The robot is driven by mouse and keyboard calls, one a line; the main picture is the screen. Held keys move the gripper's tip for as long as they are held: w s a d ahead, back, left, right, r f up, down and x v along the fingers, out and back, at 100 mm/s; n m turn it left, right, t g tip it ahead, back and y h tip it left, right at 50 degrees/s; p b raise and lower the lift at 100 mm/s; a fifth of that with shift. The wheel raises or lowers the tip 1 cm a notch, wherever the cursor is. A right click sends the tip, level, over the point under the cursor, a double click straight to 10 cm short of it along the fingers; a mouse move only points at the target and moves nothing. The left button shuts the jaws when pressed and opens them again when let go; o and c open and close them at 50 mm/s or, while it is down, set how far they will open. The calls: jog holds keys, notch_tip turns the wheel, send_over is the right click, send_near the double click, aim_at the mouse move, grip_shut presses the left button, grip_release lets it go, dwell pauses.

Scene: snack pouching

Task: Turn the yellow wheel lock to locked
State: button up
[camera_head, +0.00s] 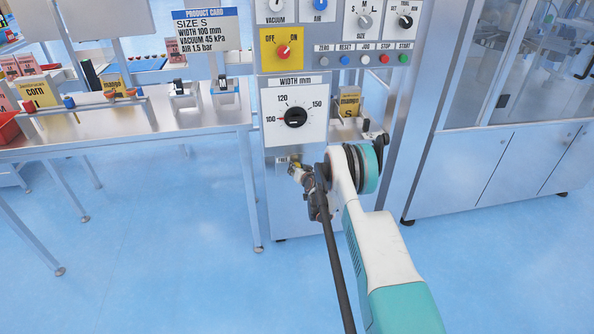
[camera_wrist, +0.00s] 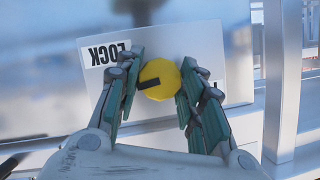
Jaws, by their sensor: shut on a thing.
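The yellow wheel lock (camera_wrist: 162,72) is a round knob with a black pointer mark, on a pale plate (camera_wrist: 195,40) with an upside-down LOCK label (camera_wrist: 108,53) at left. The black mark points left and slightly down in the wrist view. My gripper (camera_wrist: 160,80) is shut on the yellow wheel, one teal-padded finger on each side. Another label right of the wheel is mostly hidden by the right finger. In the head view my gripper (camera_head: 298,174) is at the plate low on the machine front, and it mostly covers the wheel.
Above are the width dial (camera_head: 294,117), with its pointer near 100, and the yellow OFF/ON switch panel (camera_head: 271,62). A steel table (camera_head: 200,125) with pouches is at left. A cabinet (camera_head: 480,155) is at right.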

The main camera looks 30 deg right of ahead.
dwell(0.4)
jog(key=o, duration=1.1)
jog(key=shift+c, duration=0.2)
jog(key=shift+s, duration=0.15)
jog(key=v, duration=1.1)
jog(key=shift+s, duration=0.45)
jog(key=shift+r, duration=0.1)
